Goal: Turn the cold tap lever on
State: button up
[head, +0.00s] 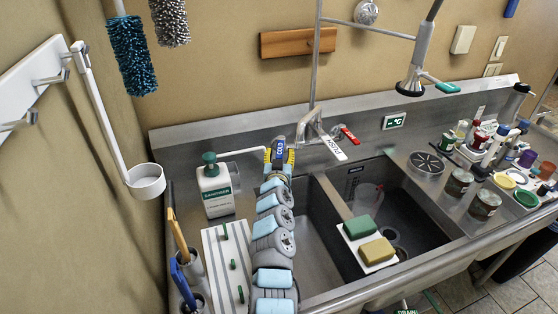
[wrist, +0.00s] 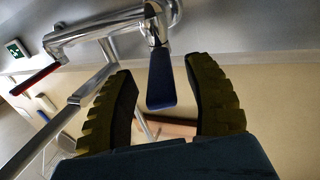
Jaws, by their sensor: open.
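In the wrist view the blue lever (wrist: 161,80) points down between the two yellow ribbed fingers of my gripper (wrist: 165,105). My gripper (head: 280,157) is open, one finger on each side of the lever, with visible gaps to both. Contact at the lever is not seen. The red hot lever (head: 349,134) is on the right side of the faucet and also shows at the left of the wrist view (wrist: 34,80).
A sanitizer bottle (head: 215,188) with a long spout stands left of my arm. Green and yellow sponges rest on a white board (head: 373,262) across the sink. A spray head (head: 411,80) hangs at the right. Jars and bottles crowd the right counter. A vertical pipe (head: 315,60) rises behind the faucet.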

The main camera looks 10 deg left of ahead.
jog(key=shift+s+d+f, duration=0.1)
jog(key=shift+s+f, duration=0.15)
jog(key=shift+s, duration=0.55)
jog(key=shift+s+d+r, duration=0.1)
jog(key=shift+s+r, duration=0.1)
jog(key=shift+s, duration=0.3)
jog(key=shift+s+d+r, duration=0.1)
jog(key=shift+s+d, duration=0.05)
jog(key=shift+s, duration=1.05)
jog(key=shift+s+d, duration=0.15)
jog(key=shift+s, duration=1)
